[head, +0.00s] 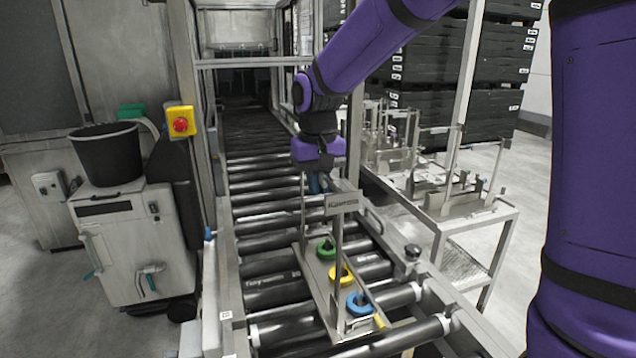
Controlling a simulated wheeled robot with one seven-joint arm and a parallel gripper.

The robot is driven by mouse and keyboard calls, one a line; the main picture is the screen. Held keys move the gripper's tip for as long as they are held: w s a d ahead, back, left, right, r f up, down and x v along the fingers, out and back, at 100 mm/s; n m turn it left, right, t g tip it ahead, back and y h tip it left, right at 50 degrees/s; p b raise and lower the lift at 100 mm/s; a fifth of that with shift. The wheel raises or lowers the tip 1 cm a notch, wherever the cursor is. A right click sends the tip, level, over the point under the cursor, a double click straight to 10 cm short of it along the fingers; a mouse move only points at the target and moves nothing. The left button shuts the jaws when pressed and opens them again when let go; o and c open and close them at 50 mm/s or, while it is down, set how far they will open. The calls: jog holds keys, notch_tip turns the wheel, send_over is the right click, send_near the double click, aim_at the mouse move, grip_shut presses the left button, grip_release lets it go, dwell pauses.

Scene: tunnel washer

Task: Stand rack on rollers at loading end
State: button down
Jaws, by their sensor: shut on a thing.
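The rack (313,283) is a narrow metal tray with upright posts, a top bar with a printed name plate, and a green ring (326,249), a yellow ring (341,275) and a blue ring (359,304) in a row along it. It stands upright over the near rollers (273,290) of the conveyor; I cannot tell whether its base touches them. My gripper (318,182) points down at the top far end of the rack and is shut on it. The fingertips and the exact grip are partly hidden.
The roller track runs back into the washer tunnel (243,82). On the left stand a grey unit with a black bucket (105,153) and a yellow box with a red button (181,124). On the right, a metal trolley (466,219) holds similar racks, with stacked black crates (460,65) behind.

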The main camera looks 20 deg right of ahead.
jog(key=shift+f, duration=1.3)
dwell(0.4)
jog(key=c, duration=1.1)
grip_release()
jog(key=shift+f, duration=0.1)
jog(key=shift+c, duration=0.2)
notch_tip(320, 180, up, 11)
jog(key=shift+f, duration=0.1)
jog(key=shift+s+d+r, duration=0.2)
jog(key=shift+s, duration=0.05)
jog(key=s+d+t, duration=0.2)
jog(key=s+d, duration=0.3)
jog(key=s, duration=0.7)
jog(key=s+d+t, duration=0.3)
jog(key=s+d, duration=0.2)
jog(key=s, duration=0.8)
jog(key=shift+d+f, duration=0.2)
jog(key=shift+d, duration=0.05)
